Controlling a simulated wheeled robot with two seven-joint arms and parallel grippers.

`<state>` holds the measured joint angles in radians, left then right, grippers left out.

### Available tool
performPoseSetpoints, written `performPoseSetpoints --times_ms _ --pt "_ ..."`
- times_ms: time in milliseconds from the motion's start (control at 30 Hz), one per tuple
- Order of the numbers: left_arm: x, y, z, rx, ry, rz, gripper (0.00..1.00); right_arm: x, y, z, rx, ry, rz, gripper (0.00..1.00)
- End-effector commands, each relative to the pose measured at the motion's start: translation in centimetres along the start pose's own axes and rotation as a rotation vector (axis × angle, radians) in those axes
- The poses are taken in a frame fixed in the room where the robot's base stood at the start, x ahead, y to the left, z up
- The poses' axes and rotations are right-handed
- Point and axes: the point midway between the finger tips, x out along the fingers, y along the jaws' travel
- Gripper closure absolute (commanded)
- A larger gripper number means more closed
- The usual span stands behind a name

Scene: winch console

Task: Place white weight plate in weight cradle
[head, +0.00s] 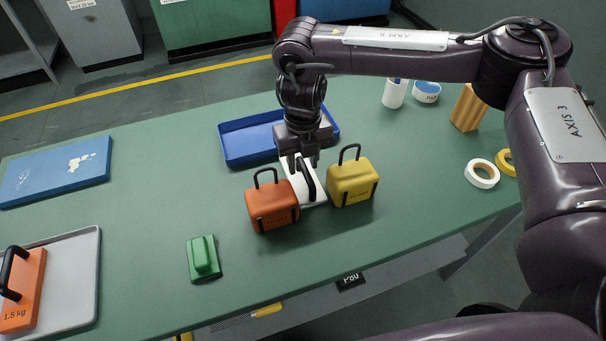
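The white weight plate (318,194) lies on the green table in the middle, between an orange block weight and a yellow block weight. It has a black bar handle, and its far part is hidden under my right gripper. My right gripper (303,164) points down at the plate, with its fingers at the far part of the handle. I cannot tell whether the fingers are closed on it. No part is clearly marked as the weight cradle; a grey tray (86,270) at the lower left holds an orange 1.5 kg plate (26,296). My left gripper is out of view.
The orange block weight (272,207) and yellow block weight (352,183) stand close on either side. A blue tray (246,143) is just behind my gripper. A green block (203,258) stands front left, a blue board (55,173) far left. Tape rolls (482,174) lie right. The left-centre table is clear.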

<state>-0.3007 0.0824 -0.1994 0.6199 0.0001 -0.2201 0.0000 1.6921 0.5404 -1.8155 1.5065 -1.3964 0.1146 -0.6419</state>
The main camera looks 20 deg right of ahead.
Motion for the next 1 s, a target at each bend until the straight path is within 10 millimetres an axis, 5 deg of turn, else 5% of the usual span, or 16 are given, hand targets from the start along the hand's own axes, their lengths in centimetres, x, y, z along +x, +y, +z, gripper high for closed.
performPoseSetpoints --times_ms 367,667,1000 --pt "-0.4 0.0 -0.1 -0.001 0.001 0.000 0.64 1.8 0.0 -0.1 0.001 0.000 0.000 0.64" --pt "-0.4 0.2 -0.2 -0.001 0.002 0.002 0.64 1.7 0.0 -0.1 0.001 0.000 0.000 0.99" --pt "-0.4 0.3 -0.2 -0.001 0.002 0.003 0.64 1.7 0.0 -0.1 0.001 0.000 0.000 1.00"
